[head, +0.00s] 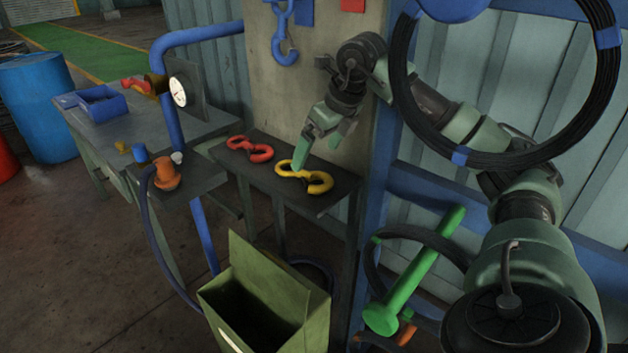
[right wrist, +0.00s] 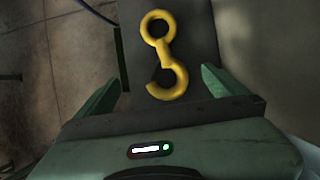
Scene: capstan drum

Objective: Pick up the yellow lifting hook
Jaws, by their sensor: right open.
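The yellow lifting hook (head: 317,184) lies flat on a narrow dark shelf (head: 262,178) in the head view. It has a round eye at one end and an open hook at the other. My right gripper (head: 316,150) is above the hook, with its green fingers pointing down toward it. In the right wrist view the yellow hook (right wrist: 163,62) lies ahead of and between the spread fingers of my right gripper (right wrist: 160,88). The gripper is open and empty. I cannot see my left gripper.
A red hook (head: 250,149) lies on the same shelf to the left. A blue hook (head: 284,40) hangs on the wall panel. An open green bin (head: 310,285) stands below the shelf. A hanging black cable coil (head: 397,75) and a blue post (head: 372,190) are at the right.

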